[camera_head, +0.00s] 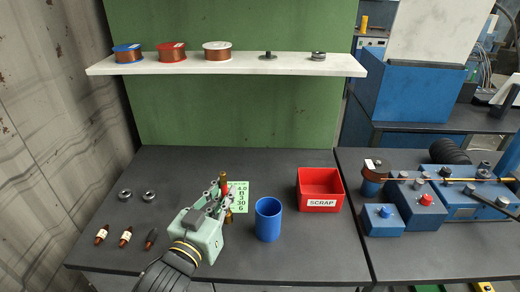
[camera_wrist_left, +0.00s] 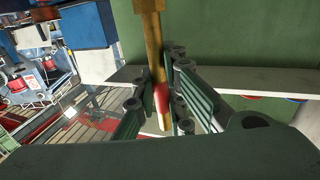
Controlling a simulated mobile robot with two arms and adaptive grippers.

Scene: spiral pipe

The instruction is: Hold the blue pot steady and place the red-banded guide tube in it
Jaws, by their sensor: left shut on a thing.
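The blue pot (camera_head: 268,221) stands upright on the dark table in the head view, and its mouth is open. My left gripper (camera_head: 222,194) is just left of the pot, apart from it and shut on the guide tube (camera_head: 223,178). The copper-coloured tube stands roughly upright in the fingers, with its red band near the fingertips. In the left wrist view the tube (camera_wrist_left: 153,50) shows between the ribbed fingers of the gripper (camera_wrist_left: 165,105), with the red band partly visible. The fingers hide part of the tube in the head view. My right gripper is not in view.
A red scrap box (camera_head: 320,190) stands right of the pot, and a green printed card (camera_head: 239,195) lies behind the gripper. Several small tubes (camera_head: 126,237) and two rings (camera_head: 149,195) lie at the left. A blue bending machine (camera_head: 425,205) is at the right. A shelf (camera_head: 240,64) holds spools.

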